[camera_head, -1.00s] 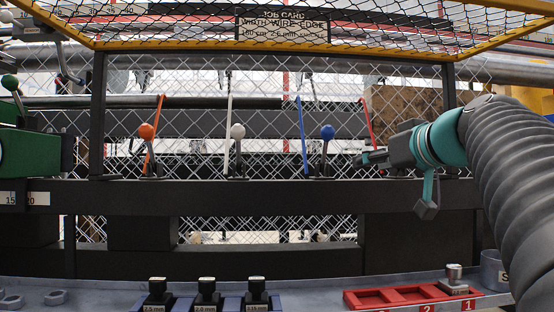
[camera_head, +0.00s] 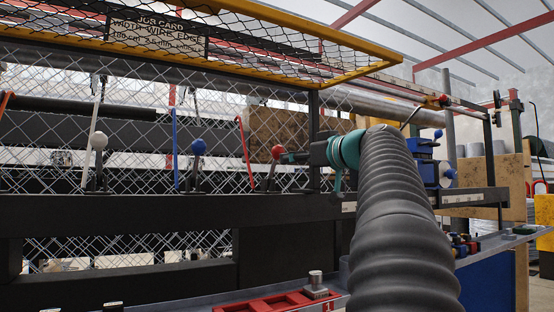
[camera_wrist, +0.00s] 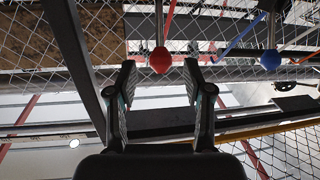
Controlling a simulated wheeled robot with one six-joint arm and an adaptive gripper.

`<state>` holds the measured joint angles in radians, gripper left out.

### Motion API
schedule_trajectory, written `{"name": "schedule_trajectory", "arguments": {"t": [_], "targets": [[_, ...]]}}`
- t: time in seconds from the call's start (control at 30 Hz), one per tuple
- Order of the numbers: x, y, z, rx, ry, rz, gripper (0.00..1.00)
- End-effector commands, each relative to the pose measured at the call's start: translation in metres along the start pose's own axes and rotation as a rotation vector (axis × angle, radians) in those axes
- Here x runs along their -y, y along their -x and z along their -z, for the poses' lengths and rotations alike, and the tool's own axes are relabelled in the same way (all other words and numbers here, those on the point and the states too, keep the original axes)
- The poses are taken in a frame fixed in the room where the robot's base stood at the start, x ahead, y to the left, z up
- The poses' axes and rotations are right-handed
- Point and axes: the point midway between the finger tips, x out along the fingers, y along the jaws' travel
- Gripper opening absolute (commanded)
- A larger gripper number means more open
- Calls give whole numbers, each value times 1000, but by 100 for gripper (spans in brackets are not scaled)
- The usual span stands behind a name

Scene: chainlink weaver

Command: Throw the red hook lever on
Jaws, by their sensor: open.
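The red hook lever has a round red knob (camera_head: 277,152) on a dark stem, with a thin red hook (camera_head: 245,152) rising beside it. It stands on the dark machine rail. My gripper (camera_head: 292,158) is just right of the knob in the head view, partly hidden by my arm. In the wrist view my gripper (camera_wrist: 159,78) is open and empty. The red knob (camera_wrist: 160,60) there lies between and slightly beyond the fingertips. I cannot tell whether either finger touches it.
A blue-knobbed lever (camera_head: 198,147) and a white-knobbed lever (camera_head: 98,141) stand to the left. Chain-link mesh hangs behind them. A yellow-edged guard (camera_head: 330,72) overhangs above. A red tray (camera_head: 262,304) sits on the front shelf. A dark post (camera_head: 313,135) rises near my gripper.

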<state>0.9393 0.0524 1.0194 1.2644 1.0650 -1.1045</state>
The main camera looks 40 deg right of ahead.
Motion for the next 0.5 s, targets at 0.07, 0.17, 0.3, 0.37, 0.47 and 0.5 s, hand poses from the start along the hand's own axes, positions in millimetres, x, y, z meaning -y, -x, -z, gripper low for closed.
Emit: {"name": "schedule_trajectory", "arguments": {"t": [0.07,0.17,0.3,0.37,0.47,0.5], "targets": [[1,-17,1,0,-1,4,51],[0,-35,1,1,-1,4,51],[0,-56,1,1,-1,2,51],[0,-62,1,1,0,1,51],[1,-70,1,0,0,1,51],[0,-72,1,0,-1,1,51]]}}
